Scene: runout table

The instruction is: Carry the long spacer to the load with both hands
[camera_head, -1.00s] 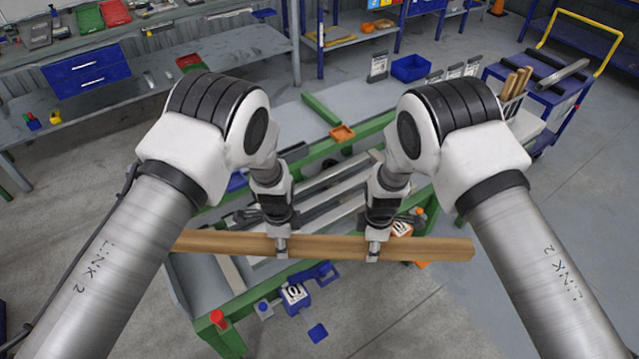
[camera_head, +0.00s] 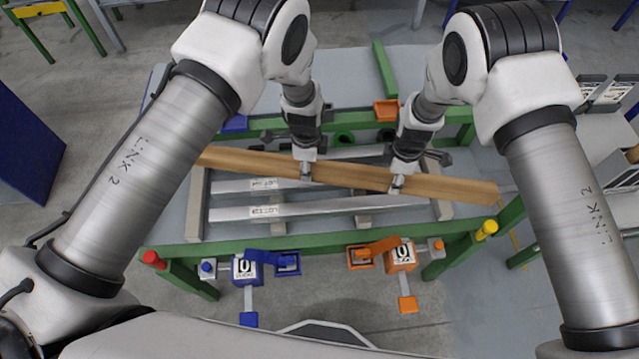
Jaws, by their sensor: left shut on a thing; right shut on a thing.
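The long wooden spacer (camera_head: 345,174) lies across the view above the runout table, its right end lower in the picture than its left. My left gripper (camera_head: 306,172) is shut on it left of its right half, near the middle. My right gripper (camera_head: 396,184) is shut on it further right. The load's silver bars (camera_head: 330,207) lie beneath and in front of the spacer, two with paper labels. The bars rest across short wooden pieces (camera_head: 195,208) on the table. Whether the spacer touches the bars cannot be told.
The green-framed table (camera_head: 330,241) carries a blue clamp unit (camera_head: 245,268) and an orange one (camera_head: 400,256) at its near edge. A red knob (camera_head: 152,258) and a yellow knob (camera_head: 488,228) mark the corners.

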